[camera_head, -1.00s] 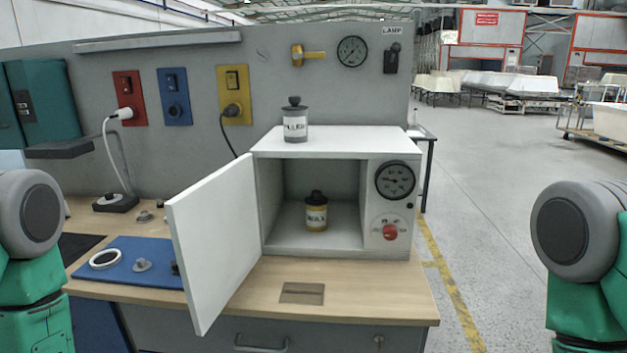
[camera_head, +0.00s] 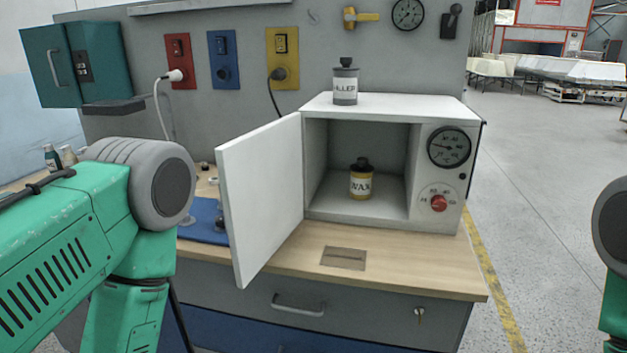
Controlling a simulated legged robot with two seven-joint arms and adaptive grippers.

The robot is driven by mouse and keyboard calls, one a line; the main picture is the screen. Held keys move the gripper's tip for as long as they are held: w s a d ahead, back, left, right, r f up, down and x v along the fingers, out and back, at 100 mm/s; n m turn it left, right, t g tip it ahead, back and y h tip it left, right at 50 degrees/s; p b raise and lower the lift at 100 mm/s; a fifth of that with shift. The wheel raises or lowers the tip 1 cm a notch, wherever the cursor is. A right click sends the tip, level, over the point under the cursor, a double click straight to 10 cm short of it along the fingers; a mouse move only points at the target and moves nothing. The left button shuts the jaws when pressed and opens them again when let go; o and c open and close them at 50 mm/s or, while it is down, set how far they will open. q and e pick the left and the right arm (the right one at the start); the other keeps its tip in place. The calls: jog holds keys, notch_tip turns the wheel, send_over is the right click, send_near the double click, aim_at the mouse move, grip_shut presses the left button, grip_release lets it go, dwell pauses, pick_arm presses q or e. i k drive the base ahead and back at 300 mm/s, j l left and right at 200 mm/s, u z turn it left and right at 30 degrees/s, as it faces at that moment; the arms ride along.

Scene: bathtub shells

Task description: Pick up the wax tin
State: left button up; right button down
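The wax tin (camera_head: 361,182) is a small yellow tin with a dark lid and knob and a label reading WAX. It stands upright on the floor of the white oven-like box (camera_head: 455,205), whose door (camera_head: 262,195) hangs open to the left. A grey filler tin (camera_head: 345,84) with a dark knob stands on top of the box. My green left arm reaches in at the left and part of my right arm shows at the right edge. Neither gripper is in view.
The wooden bench top (camera_head: 420,272) is clear in front of the box, apart from a small inset plate (camera_head: 343,258). The open door stands between my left arm and the box opening. A blue mat (camera_head: 205,222) with small parts lies left of the door.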

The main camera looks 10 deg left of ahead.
aim_at(361, 183)
jog(key=i+j+z, duration=0.2)
jog(key=j+z, duration=0.15)
jog(key=j, duration=0.5)
jog(key=j+z, duration=0.35)
jog(key=j, duration=0.5)
jog(key=j+z, duration=0.35)
jog(key=j, duration=0.6)
jog(key=l+u, duration=0.35)
jog(key=l, duration=0.4)
jog(key=l+u, duration=0.3)
jog(key=l, duration=0.4)
jog(key=k+l+u, duration=0.15)
jog(key=l+u, duration=0.2)
jog(key=l, duration=0.35)
